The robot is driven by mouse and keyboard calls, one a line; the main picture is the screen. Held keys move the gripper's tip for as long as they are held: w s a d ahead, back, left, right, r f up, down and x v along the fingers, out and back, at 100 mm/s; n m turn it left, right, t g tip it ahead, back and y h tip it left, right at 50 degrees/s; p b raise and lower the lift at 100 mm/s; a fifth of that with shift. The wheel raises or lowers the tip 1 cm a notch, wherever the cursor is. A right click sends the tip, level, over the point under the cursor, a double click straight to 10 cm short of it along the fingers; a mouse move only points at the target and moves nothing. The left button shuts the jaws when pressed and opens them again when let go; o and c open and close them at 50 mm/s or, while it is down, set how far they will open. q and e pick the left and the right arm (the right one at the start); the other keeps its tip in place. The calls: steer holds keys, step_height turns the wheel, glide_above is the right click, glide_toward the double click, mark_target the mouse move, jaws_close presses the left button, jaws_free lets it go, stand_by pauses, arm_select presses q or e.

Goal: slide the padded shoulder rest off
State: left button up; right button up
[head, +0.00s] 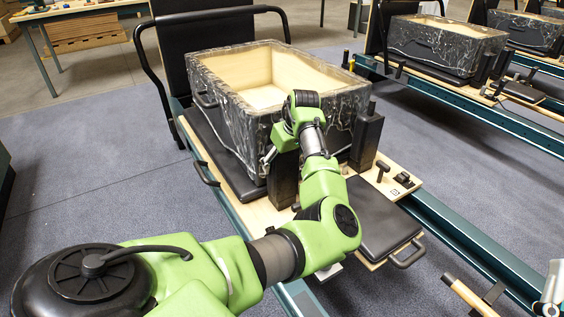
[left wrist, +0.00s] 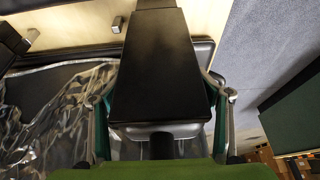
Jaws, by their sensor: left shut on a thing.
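A padded shoulder rest (head: 284,182), a tall black block, stands at the near left corner of the crate on the reformer. My left gripper (head: 282,146) is shut on its upper part. In the left wrist view the shoulder rest (left wrist: 158,65) fills the space between the two fingers (left wrist: 160,105), one on each side. The arm hides part of it in the head view. A second black shoulder rest (head: 367,140) stands upright to the right. A grey metal part at the lower right corner appears to be my right gripper (head: 552,288), cut off by the frame edge.
A dark marbled crate (head: 225,112) with a pale, empty inside sits on the carriage close behind the shoulder rests. A black padded plate (head: 385,220) lies in front. A black T-handle (head: 382,170) stands nearby. More reformers (head: 440,48) fill the right; carpet lies left.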

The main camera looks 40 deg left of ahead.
arm_select(q)
steer(key=shift+r+p, duration=0.85)
steer(key=shift+p, duration=0.15)
arm_select(e)
steer(key=shift+w+d+f+g+h, duration=0.55)
steer(key=shift+w+f+g+h, duration=0.9)
steer(key=shift+f+g, duration=4.2)
steer(key=shift+s+d+f+g+h+p, duration=0.5)
steer(key=shift+s+d+f+g+p, duration=0.5)
steer(key=shift+s+f, duration=1.9)
steer(key=shift+s+d+f+g+h+p, duration=0.45)
steer(key=shift+s+d+f+g+p, duration=0.55)
steer(key=shift+f, duration=3.7)
arm_select(q)
steer(key=shift+r+p, duration=0.6)
steer(key=shift+r, duration=1.3)
steer(key=shift+r+p, duration=0.55)
steer(key=shift+p, duration=0.1)
steer(key=shift+c, duration=0.2)
arm_select(e)
steer(key=s+d+f+g, duration=0.1)
steer(key=s+g, duration=0.1)
steer(key=s, duration=0.3)
steer(key=s+d+f+m+g+h, duration=0.1)
steer(key=s+d+f+g, duration=0.1)
steer(key=s, duration=0.3)
steer(key=shift+s+f+g, duration=0.2)
steer(key=shift+s+g, duration=0.2)
steer(key=shift+g, duration=0.15)
